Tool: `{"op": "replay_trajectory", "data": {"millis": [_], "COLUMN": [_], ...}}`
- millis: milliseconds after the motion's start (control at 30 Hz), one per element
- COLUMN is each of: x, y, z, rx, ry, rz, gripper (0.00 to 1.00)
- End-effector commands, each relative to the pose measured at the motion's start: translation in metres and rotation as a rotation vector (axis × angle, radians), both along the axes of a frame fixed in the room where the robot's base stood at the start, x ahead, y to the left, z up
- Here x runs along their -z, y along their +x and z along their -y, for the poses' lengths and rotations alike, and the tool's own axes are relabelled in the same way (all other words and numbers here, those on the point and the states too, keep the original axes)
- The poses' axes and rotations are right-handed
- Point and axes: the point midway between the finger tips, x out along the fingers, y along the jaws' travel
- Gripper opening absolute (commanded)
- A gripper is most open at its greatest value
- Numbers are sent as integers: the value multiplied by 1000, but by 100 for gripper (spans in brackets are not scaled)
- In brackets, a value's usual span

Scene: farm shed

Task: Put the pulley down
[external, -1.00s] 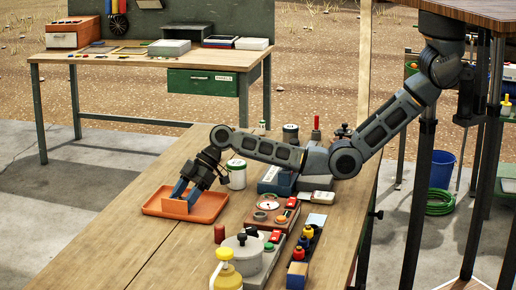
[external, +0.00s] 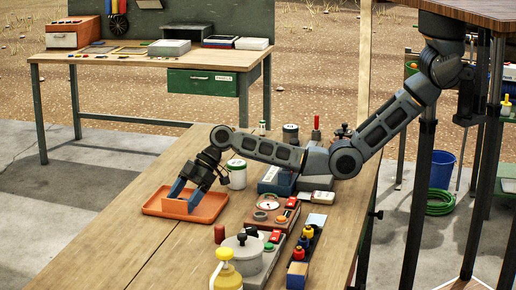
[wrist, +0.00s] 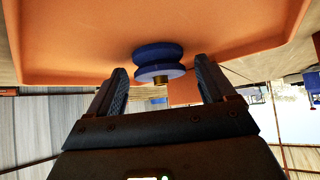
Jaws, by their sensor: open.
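The pulley (wrist: 158,62) is a dark blue grooved wheel with a brass-coloured hub piece. In the wrist view it is at the orange tray (wrist: 80,40), between my finger ends. My gripper (wrist: 158,72) is open, with a visible gap between the pulley and each finger. In the external view my gripper (external: 184,200) points down into the shallow orange tray (external: 212,210) on the wooden workbench. The pulley cannot be made out there, around my blue fingers.
A white lidded jar (external: 237,175) stands close behind the tray. To the right are a brown box with a dial (external: 272,214), a grey pot (external: 243,252) and a yellow bottle (external: 226,272). The bench (external: 130,237) is bare in front of the tray.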

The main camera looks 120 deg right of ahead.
Motion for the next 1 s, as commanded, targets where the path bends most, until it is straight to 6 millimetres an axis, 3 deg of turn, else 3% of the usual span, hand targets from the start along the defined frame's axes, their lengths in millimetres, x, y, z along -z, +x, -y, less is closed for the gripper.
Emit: {"op": "replay_trajectory", "data": {"millis": [600,1000], "x": [-74,-85], "y": [-72,-83], "z": [15,17], "rx": [1,1], "ry": [-2,0], "rz": [2,1], "gripper": [83,83]}}
